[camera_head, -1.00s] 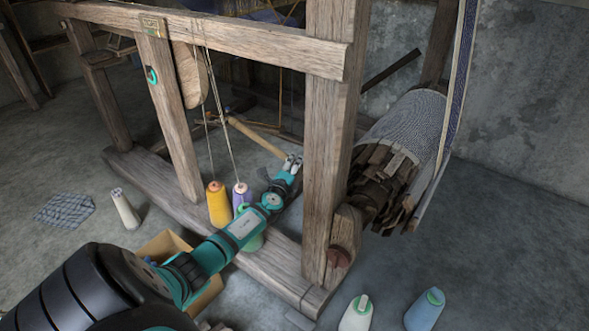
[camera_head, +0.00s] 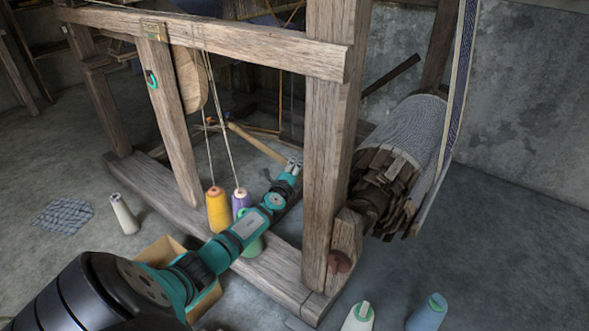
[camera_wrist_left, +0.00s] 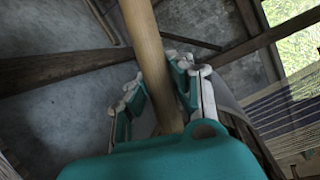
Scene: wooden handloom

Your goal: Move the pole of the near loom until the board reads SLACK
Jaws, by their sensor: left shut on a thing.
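The near loom (camera_head: 330,150) is a big weathered wooden frame filling the middle of the head view. Its pale round pole (camera_head: 257,143) slants down right inside the frame to my left gripper (camera_head: 293,166). In the left wrist view the pole (camera_wrist_left: 148,45) runs down between the fingers of my left gripper (camera_wrist_left: 160,88), which is shut on it. The palm hides the pole's lower end. My right gripper is not in view.
A cardboard box (camera_head: 160,252) is below. The cloth roll (camera_head: 405,135) is right of the thick post.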

